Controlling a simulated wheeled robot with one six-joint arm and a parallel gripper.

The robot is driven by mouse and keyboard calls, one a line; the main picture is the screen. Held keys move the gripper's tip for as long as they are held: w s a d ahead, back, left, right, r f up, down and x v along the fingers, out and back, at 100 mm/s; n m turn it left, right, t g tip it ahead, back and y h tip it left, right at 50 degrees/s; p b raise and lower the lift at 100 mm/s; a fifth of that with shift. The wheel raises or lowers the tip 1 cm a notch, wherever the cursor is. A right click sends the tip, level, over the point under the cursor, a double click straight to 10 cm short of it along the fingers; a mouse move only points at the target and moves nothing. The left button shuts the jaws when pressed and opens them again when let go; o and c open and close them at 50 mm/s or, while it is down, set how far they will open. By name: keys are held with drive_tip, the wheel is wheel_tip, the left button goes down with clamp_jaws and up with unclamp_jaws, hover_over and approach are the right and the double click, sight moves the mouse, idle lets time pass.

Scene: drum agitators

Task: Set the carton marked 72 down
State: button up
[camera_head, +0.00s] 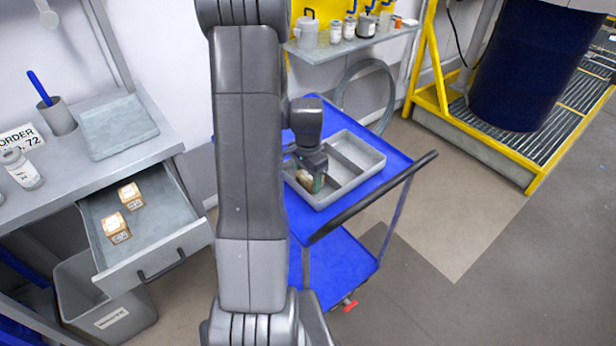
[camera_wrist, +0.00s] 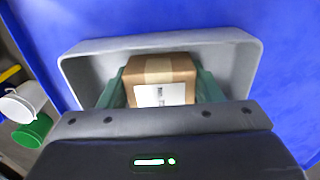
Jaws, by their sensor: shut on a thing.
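My gripper (camera_wrist: 162,88) has its green fingers shut on the two sides of a brown carton (camera_wrist: 160,70) with a tape strip and a white label. The label is too small to read, so I cannot tell whether it says 72. In the head view my gripper (camera_head: 312,178) points down at the near left compartment of a grey divided tray (camera_head: 375,162) on the blue cart. The held carton (camera_head: 303,178) is partly hidden there. It is in or just above that compartment; I cannot tell whether it touches the floor.
An open drawer (camera_head: 165,243) at left holds two small cartons (camera_head: 130,196) (camera_head: 116,227). An order card (camera_head: 20,138) reading 72 stands on the bench. A waste bin (camera_head: 110,315) is below. The cart's black handle (camera_head: 375,200) runs close in front of the tray.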

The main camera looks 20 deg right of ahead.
sight(308, 175)
drive_tip(key=shift+f, duration=0.2)
drive_tip(key=o, duration=1)
drive_tip(key=shift+c, duration=0.2)
wheel_tip(308, 175, up, 12)
drive_tip(key=shift+r, duration=0.2)
